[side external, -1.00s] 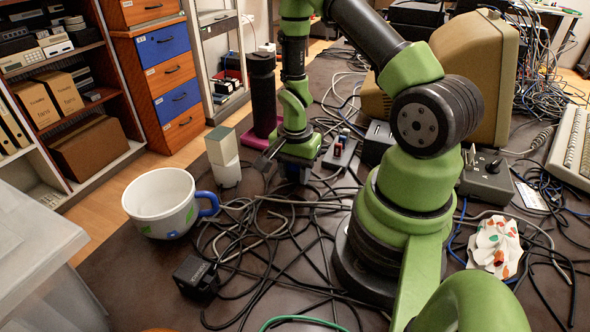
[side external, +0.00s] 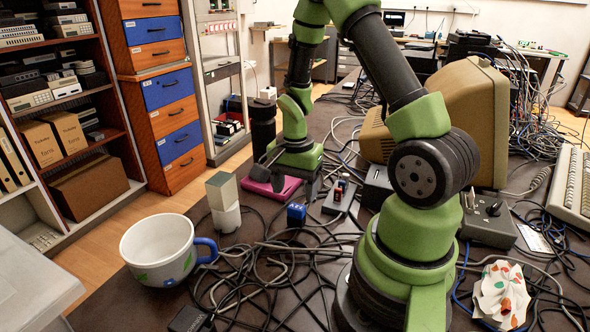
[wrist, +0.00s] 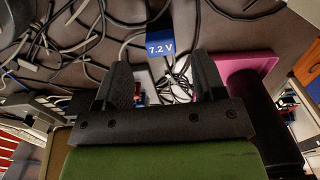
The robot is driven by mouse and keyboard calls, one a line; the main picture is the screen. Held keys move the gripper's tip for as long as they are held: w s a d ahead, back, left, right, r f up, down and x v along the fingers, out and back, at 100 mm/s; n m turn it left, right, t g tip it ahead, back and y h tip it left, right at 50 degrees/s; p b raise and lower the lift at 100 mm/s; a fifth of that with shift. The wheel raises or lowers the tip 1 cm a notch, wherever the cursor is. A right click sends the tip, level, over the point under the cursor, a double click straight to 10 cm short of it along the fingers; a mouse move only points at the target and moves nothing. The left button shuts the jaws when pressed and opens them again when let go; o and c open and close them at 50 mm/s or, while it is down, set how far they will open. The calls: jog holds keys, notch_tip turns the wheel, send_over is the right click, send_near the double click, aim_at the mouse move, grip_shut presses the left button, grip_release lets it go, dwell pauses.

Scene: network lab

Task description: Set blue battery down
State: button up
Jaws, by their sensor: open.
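A white-and-green block (side external: 223,200) and a mug (side external: 160,249) stand to the left. A pink item (side external: 268,186) and black bottle (side external: 263,132) are behind. A power strip (side external: 339,197) is close on the right. Loose cables (side external: 260,280) cover the front.

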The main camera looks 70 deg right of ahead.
aim_at(295, 208)
notch_tip(295, 208, up, 4)
jog(key=shift+r, duration=0.15)
jog(key=a+r+n+t, duration=0.4)
jog(key=a+r+n, duration=0.3)
jog(key=r, duration=0.5)
jog(key=s+a+r+n+t+y, duration=0.2)
jog(key=s+a+r+n+t, duration=0.1)
jog(key=s+a+r+n, duration=0.3)
jog(key=shift+s+a+r+n, duration=0.2)
jog(key=shift+s+a+n, duration=0.3)
jog(key=shift+s+a, duration=0.45)
jog(key=shift+w+a, duration=0.1)
